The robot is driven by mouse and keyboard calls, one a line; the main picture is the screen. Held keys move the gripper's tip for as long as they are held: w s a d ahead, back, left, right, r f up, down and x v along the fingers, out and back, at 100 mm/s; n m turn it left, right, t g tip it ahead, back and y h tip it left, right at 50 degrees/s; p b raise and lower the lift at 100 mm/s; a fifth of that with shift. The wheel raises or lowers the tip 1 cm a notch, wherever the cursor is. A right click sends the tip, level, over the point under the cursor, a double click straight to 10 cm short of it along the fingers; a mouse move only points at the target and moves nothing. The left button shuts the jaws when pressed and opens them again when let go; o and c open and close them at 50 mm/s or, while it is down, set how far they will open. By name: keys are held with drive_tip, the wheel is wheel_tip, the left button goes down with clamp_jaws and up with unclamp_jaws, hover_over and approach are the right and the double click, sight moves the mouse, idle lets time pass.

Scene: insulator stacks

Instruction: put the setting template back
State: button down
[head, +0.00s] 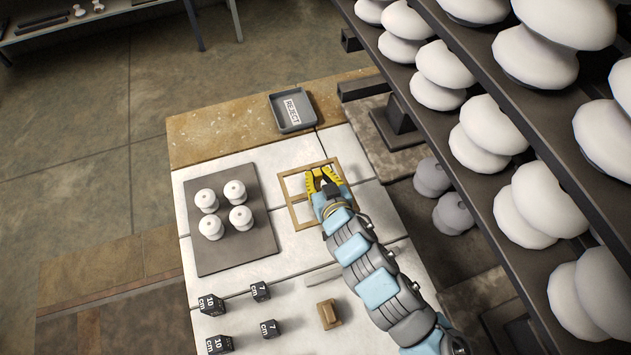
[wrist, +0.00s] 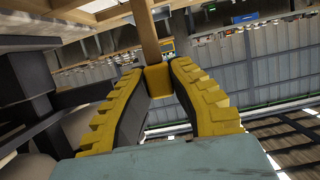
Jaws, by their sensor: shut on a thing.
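The setting template looks like a light wooden frame with crossbars (head: 289,210), over the right part of the pale table top. My gripper (head: 322,177) reaches over its middle and right side and hides part of it. In the wrist view, the yellow fingers of my gripper (wrist: 157,78) converge on a wooden bar (wrist: 147,35) of the template. They are shut on it. I cannot tell whether the template touches the table or hangs just above it.
A dark plate (head: 240,262) with several white insulators lies left of the template. A grey REJECT tray (head: 276,104) is at the back. Dark spacer cubes (head: 219,344) and a small wooden block (head: 328,315) are at the front. A rack of insulators (head: 545,160) stands close on the right.

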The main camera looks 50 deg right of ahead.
sight(319, 186)
drive_tip(key=shift+w+d+f+b, duration=0.25)
drive_tip(key=shift+w+f, duration=0.3)
drive_tip(key=shift+f, duration=0.2)
drive_tip(key=shift+w+d+f+b, duration=0.25)
drive_tip(key=shift+w+f, duration=0.25)
drive_tip(key=shift+f, duration=0.2)
drive_tip(key=shift+d+f+b, duration=0.1)
drive_tip(key=shift+f+b, duration=0.35)
drive_tip(key=shift+f, duration=0.95)
drive_tip(key=shift+f, duration=0.1)
drive_tip(key=c, duration=1.1)
unclamp_jaws()
drive_tip(key=shift+s+r, duration=0.2)
drive_tip(key=p+v, duration=0.4)
drive_tip(key=v, duration=0.6)
drive_tip(key=shift+s+r, duration=0.1)
drive_tip(key=shift+s, duration=0.2)
drive_tip(key=shift+s+a+p, duration=0.4)
drive_tip(key=shift+s, duration=0.05)
